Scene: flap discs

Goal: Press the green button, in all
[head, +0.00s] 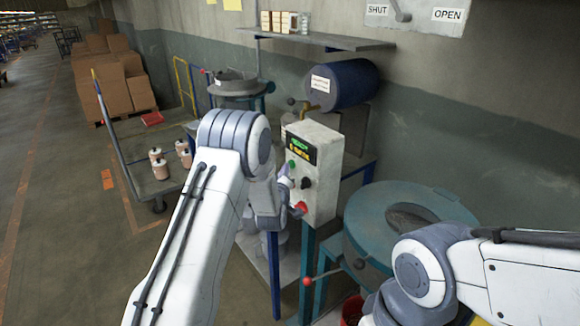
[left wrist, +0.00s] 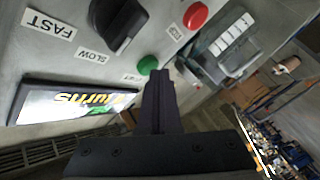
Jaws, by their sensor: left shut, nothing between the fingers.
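A grey control box (head: 316,190) stands in the middle of the head view, with a small lit display (head: 300,149). Below the display are a green button (head: 292,167), a black knob (head: 305,183) and a red button (head: 300,207). My left gripper (head: 286,180) is at the box's front, its tips small in the head view. In the left wrist view its fingers (left wrist: 159,75) are shut and empty, with the tips beside the green button (left wrist: 147,65); I cannot tell whether they touch it. The wrist view also shows the red button (left wrist: 195,15) and the knob (left wrist: 117,25). My right gripper is out of view.
A round teal machine (head: 372,235) stands right of the box, with a red-knobbed lever (head: 308,281) in front. A blue drum (head: 343,83) is behind the box, under a wall shelf (head: 315,40). A cart (head: 150,180) with several bottles stands at left.

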